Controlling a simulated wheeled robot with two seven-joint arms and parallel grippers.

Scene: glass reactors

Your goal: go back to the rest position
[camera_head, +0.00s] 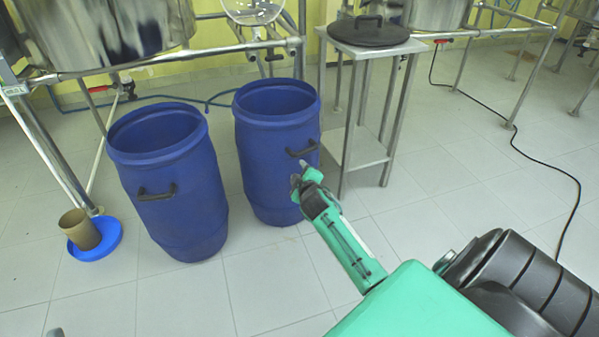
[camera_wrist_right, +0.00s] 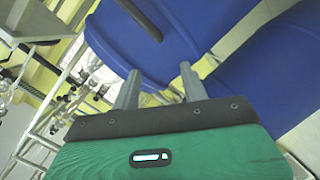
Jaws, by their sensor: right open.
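My right gripper (camera_head: 304,179) reaches in from the lower right, its fingers close to the right blue barrel (camera_head: 268,150) just below that barrel's dark handle (camera_head: 303,149). In the right wrist view the two grey fingers (camera_wrist_right: 158,88) stand apart with nothing between them. The blue barrel (camera_wrist_right: 120,40) and its dark handle (camera_wrist_right: 140,18) show beyond the fingertips. I cannot tell whether the fingers touch the barrel. My left gripper is not clearly in view; only a small grey piece shows at the bottom left edge.
A second open blue barrel (camera_head: 175,205) stands to the left. A brown cup (camera_head: 78,230) sits on a blue lid (camera_head: 98,244) on the floor. A steel stand (camera_head: 345,165) bears a dark round lid (camera_head: 369,31). A black cable (camera_head: 545,163) crosses the right floor. Steel vessels stand behind.

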